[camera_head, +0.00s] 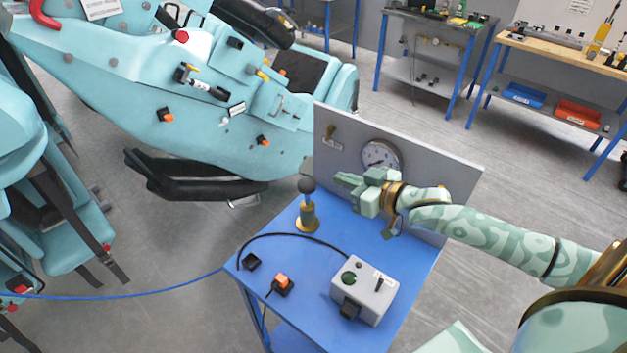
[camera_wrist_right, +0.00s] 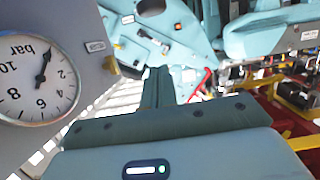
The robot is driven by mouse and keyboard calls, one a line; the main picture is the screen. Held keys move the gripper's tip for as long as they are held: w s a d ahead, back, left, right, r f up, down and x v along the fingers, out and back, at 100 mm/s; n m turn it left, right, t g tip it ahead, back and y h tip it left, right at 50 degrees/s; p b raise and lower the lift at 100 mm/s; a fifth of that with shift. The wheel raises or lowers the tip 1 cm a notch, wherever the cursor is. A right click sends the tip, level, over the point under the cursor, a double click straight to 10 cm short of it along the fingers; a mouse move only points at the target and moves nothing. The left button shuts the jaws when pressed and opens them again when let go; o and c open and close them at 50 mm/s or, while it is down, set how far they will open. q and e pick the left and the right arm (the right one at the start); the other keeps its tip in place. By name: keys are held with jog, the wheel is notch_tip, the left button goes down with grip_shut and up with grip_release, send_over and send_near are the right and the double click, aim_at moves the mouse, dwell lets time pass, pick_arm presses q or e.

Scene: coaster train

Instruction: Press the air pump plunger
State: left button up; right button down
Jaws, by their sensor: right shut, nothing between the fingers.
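The air pump (camera_head: 307,218) stands on the blue cart (camera_head: 265,226), with a brass base, a thin rod and a dark ball knob (camera_head: 306,186) on top. The plunger looks raised. My right gripper (camera_head: 340,179) is shut and empty, to the right of the knob and slightly above it, apart from it in the picture. In the right wrist view its fingers (camera_wrist_right: 157,90) lie together; the pump does not show there. My left gripper is not in view.
A grey panel (camera_head: 440,178) with a pressure gauge (camera_head: 381,157) stands behind my right gripper; the gauge also shows in the wrist view (camera_wrist_right: 38,80). A grey control box (camera_head: 364,289) and an orange button (camera_head: 282,281) sit in front. A teal coaster car (camera_head: 200,120) is behind.

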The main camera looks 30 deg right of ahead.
jog(key=b, duration=0.1)
send_over(314, 189)
notch_tip(314, 189, down, 2)
jog(key=shift+f, duration=0.2)
notch_tip(314, 189, down, 3)
jog(key=shift+f+b, duration=0.2)
jog(key=shift+b, duration=0.25)
jog(key=shift+f, duration=0.3)
jog(key=shift+f, duration=0.15)
notch_tip(314, 189, down, 6)
jog(key=shift+s+r+b, duration=0.1)
jog(key=shift+r+b, duration=0.1)
jog(key=shift+b, duration=0.75)
